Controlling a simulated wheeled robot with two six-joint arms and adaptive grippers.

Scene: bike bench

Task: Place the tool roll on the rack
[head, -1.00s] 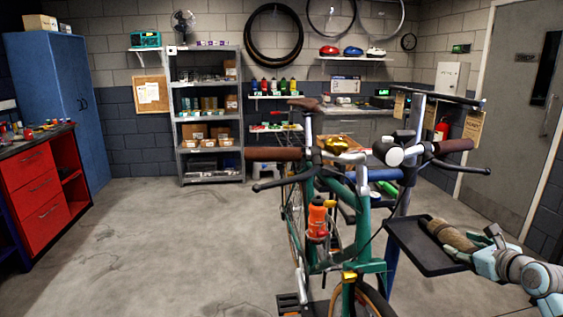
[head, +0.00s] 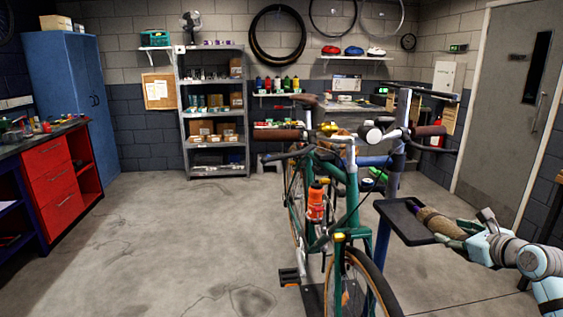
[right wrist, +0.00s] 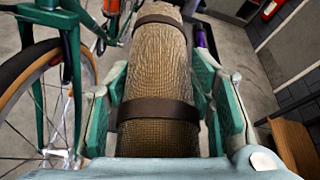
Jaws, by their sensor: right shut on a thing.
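The tool roll (head: 437,223) is a tan woven cylinder with dark brown straps. My right gripper (head: 464,231) is shut on it at the lower right of the head view. In the right wrist view the tool roll (right wrist: 158,72) lies lengthwise between the green finger pads. In the head view its far end overlaps the right edge of a black tray (head: 398,217); I cannot tell whether they touch. The grey metal shelf rack (head: 182,120) stands against the back wall, left of centre, with boxes and small items on several shelves. My left gripper is out of view.
A green bicycle (head: 352,205) on a repair stand fills the centre right, with the tray beside it. A red drawer bench (head: 55,190) and blue cabinet (head: 68,90) line the left. The floor (head: 190,225) between bench and bicycle is clear.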

